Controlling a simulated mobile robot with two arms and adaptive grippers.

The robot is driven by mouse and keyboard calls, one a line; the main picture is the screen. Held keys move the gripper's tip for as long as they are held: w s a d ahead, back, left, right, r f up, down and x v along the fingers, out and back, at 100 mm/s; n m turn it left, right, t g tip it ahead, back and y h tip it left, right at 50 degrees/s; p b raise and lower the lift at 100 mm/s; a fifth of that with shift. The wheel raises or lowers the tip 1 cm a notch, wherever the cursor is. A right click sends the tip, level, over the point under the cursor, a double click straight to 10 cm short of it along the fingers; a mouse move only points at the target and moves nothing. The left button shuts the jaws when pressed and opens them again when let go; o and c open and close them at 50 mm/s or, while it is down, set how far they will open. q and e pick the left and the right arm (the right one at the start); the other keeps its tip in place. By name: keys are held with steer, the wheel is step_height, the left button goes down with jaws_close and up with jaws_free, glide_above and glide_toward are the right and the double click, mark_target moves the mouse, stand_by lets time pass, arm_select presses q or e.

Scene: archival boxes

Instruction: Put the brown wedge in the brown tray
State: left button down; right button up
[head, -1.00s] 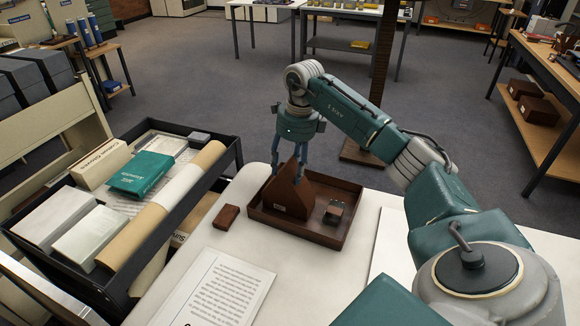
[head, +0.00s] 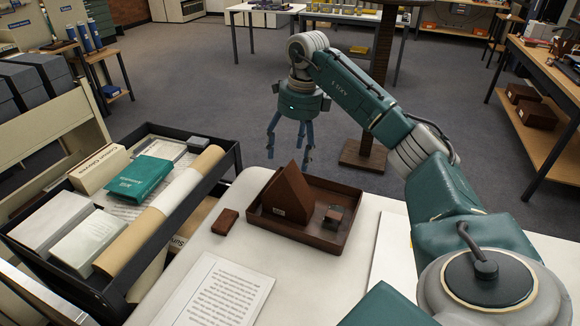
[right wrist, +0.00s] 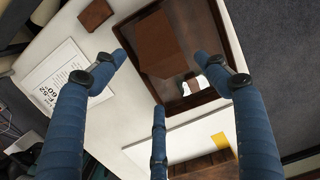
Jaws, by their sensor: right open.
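The brown wedge (head: 287,194) stands in the left part of the brown tray (head: 326,238), its pointed edge up and a small pale label on its front. My right gripper (head: 291,153) is open and empty in the air, above and behind the wedge, apart from it. In the right wrist view the wedge (right wrist: 159,44) lies beyond the spread fingers (right wrist: 158,95), inside the tray (right wrist: 205,97). A small dark block with a metallic top (head: 334,214) sits in the tray to the right of the wedge. My left gripper does not show.
A small brown block (head: 225,221) lies on the white table left of the tray. A printed sheet (head: 215,292) lies in front. A black cart tray (head: 231,160) with boxes, a green book and a paper roll stands at the left.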

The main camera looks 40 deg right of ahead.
steer(key=shift+s+d+r, duration=0.1)
steer(key=shift+s+r, duration=0.05)
steer(key=shift+r, duration=1.05)
steer(key=shift+s+d+r, duration=0.1)
steer(key=shift+r, duration=1.05)
